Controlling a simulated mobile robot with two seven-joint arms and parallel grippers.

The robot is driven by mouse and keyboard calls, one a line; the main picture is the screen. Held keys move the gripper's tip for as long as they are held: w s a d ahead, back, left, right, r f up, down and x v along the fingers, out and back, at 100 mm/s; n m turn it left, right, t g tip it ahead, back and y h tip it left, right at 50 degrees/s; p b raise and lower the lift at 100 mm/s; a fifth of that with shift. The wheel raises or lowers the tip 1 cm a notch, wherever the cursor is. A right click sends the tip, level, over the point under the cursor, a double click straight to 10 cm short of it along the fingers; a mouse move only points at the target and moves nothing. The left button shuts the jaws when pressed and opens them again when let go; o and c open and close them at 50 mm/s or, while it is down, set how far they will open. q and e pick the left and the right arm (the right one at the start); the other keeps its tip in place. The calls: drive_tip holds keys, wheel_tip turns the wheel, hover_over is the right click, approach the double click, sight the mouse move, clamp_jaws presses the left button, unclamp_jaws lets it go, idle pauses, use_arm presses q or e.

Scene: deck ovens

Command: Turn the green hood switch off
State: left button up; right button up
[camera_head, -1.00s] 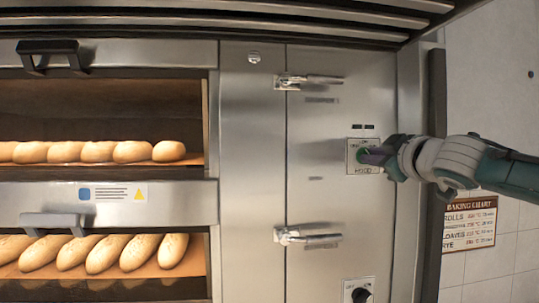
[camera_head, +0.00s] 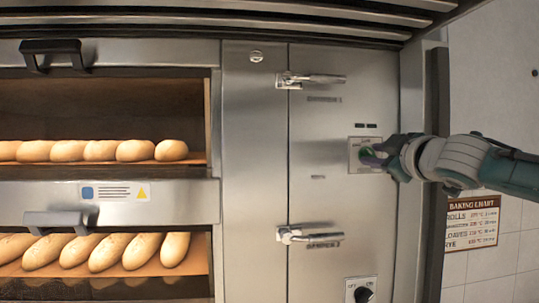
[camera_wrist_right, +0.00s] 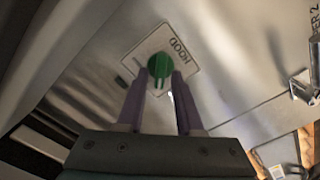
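The green hood switch (camera_head: 366,156) is a round knob on a white plate marked HOOD, on the steel panel right of the ovens. In the right wrist view the knob (camera_wrist_right: 160,67) shows a raised ridge that runs roughly up and down the picture. My right gripper (camera_head: 375,154) is at the knob, coming in from the right. In the wrist view its two purple fingers (camera_wrist_right: 160,76) are on either side of the knob's lower part, with small gaps to its ridge. The gripper looks open. It partly covers the plate in the head view. My left gripper is out of view.
Two door handles (camera_head: 310,80) (camera_head: 309,236) stick out left of the switch, above and below it. A black knob (camera_head: 362,294) sits lower on the panel. A dark upright post (camera_head: 437,95) stands at the right, behind my arm. Oven decks with bread are at left.

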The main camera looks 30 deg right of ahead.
drive_tip(key=shift+o, duration=0.6)
drive_tip(key=shift+s+f+b, duration=0.2)
drive_tip(key=shift+s+b, duration=0.2)
drive_tip(key=shift+s, duration=0.05)
drive_tip(key=b+v, duration=0.6)
drive_tip(key=v, duration=0.3)
drive_tip(key=shift+a+r+b, duration=0.15)
drive_tip(key=shift+r+b, duration=0.1)
drive_tip(key=shift+b, duration=0.1)
